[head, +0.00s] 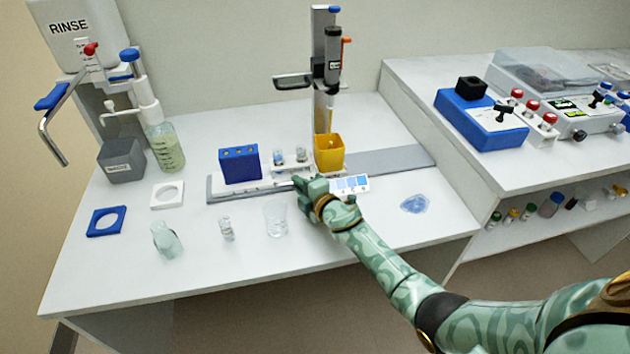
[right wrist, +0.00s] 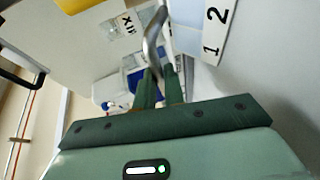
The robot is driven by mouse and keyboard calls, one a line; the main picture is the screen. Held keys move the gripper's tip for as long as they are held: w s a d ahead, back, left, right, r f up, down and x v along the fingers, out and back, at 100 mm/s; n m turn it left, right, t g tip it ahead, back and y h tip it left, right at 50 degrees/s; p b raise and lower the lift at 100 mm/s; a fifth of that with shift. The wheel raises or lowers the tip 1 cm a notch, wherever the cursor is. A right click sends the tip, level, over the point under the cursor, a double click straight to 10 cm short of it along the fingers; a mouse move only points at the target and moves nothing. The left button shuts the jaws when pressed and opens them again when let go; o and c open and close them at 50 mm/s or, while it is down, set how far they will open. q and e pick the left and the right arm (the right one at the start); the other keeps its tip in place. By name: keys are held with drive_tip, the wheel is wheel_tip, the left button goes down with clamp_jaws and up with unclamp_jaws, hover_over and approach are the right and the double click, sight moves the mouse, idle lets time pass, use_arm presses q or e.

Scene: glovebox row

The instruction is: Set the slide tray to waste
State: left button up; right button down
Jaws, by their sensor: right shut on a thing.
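The slide tray (head: 232,188) is a flat pale carriage on a grey rail (head: 395,159) in the middle of the table. It carries a blue block with holes (head: 239,165), two small clear vials (head: 290,157) and a yellow open box (head: 329,154). The yellow box stands at the tray's right end, below the upright dispenser (head: 328,60). My right gripper (head: 299,181) is at the tray's front edge. In the right wrist view its fingers (right wrist: 159,82) are closed at a curved metal handle (right wrist: 152,38). My left gripper is out of view.
A label plate (head: 350,184) stands just right of my right gripper; "1" and "2" show in the right wrist view. In front are a beaker (head: 276,220), a small vial (head: 227,229) and a tilted flask (head: 165,240). The rail's right end is bare.

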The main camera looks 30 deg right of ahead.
drive_tip(key=shift+a, duration=0.25)
drive_tip(key=c, duration=1.8)
unclamp_jaws()
drive_tip(key=shift+a, duration=0.1)
drive_tip(key=shift+o, duration=0.2)
